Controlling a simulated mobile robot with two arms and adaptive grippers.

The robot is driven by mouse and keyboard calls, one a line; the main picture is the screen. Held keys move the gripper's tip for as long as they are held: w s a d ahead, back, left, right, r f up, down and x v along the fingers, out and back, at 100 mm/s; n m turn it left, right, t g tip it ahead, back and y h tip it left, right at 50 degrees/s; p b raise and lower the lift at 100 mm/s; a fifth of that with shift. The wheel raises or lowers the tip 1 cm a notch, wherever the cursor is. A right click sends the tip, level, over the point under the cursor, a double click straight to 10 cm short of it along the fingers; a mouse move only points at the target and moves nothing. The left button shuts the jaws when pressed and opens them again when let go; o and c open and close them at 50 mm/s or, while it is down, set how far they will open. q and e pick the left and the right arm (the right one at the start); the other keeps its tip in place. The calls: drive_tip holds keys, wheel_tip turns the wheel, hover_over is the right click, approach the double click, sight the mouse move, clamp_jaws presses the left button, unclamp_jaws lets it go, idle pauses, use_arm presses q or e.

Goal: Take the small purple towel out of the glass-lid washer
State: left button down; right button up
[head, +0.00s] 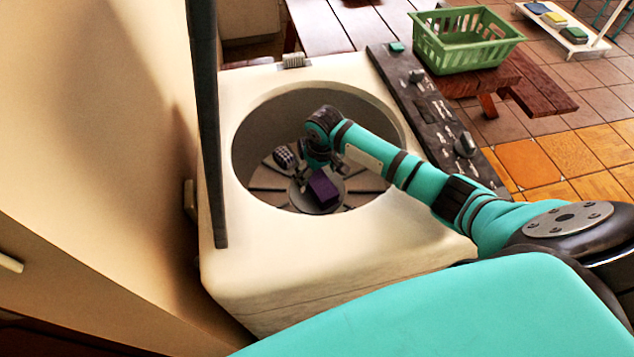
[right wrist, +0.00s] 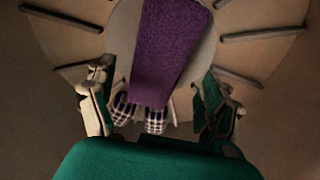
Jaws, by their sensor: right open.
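The small purple towel (head: 323,190) lies at the bottom of the washer's drum, on the pale round hub. It also shows in the right wrist view (right wrist: 170,50), just ahead of and between the spread fingers. My right gripper (head: 308,176) is open and reaches down inside the drum beside the towel; its fingers show on both sides in the right wrist view (right wrist: 155,112). The washer (head: 340,252) has its round top opening uncovered, with the lid (head: 207,130) standing up edge-on at the left. My left gripper is not in view.
A checkered dark-and-white cloth item (head: 284,158) lies in the drum left of my gripper. The drum rim surrounds my arm. A control panel (head: 420,105) runs along the washer's right side. A green basket (head: 467,42) stands on a wooden bench (head: 535,92) beyond it. A wall is close at left.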

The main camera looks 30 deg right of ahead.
sight(317, 179)
drive_tip(key=f, duration=0.4)
drive_tip(key=shift+w+d+f, duration=0.1)
drive_tip(key=shift+w, duration=0.1)
drive_tip(key=c, duration=1.3)
